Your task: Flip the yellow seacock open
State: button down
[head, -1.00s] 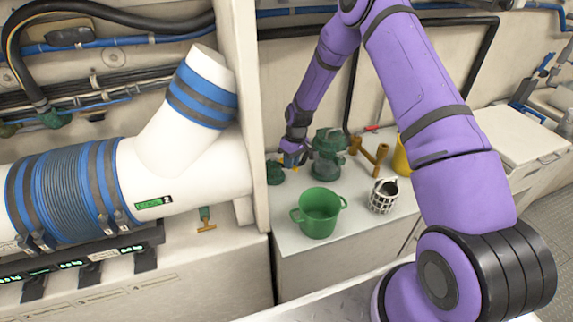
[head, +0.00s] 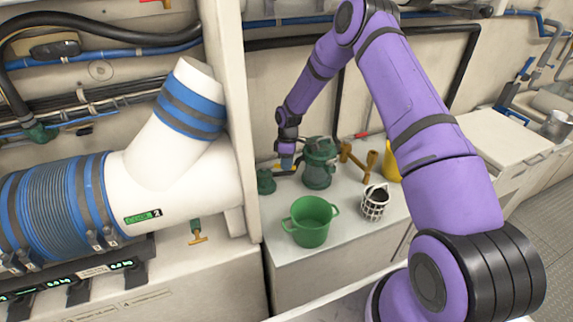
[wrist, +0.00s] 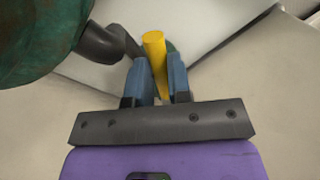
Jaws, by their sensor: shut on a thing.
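The yellow seacock handle (wrist: 155,55) shows in the wrist view as a yellow bar between the two blue fingers of my gripper (wrist: 160,85). My gripper is shut on it. In the head view my gripper (head: 287,163) points down at the back of the counter, just left of a green strainer-like housing (head: 319,166). A small green fitting (head: 265,182) stands at its lower left. The fingers hide most of the handle in the head view, so its angle is hard to tell there.
The dark green body (wrist: 40,35) is close on the left in the wrist view. A green pot (head: 310,224), white basket (head: 374,205) and brass fittings (head: 358,160) stand on the counter. A white partition (head: 228,110) rises left of my gripper.

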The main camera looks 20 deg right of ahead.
dwell(0.3)
jog(key=c, duration=1.1)
grip_release()
jog(key=shift+o, duration=0.2)
notch_tip(320, 180, up, 11)
jog(key=w+d, duration=0.1)
jog(key=w, duration=0.1)
jog(key=shift+f, duration=0.2)
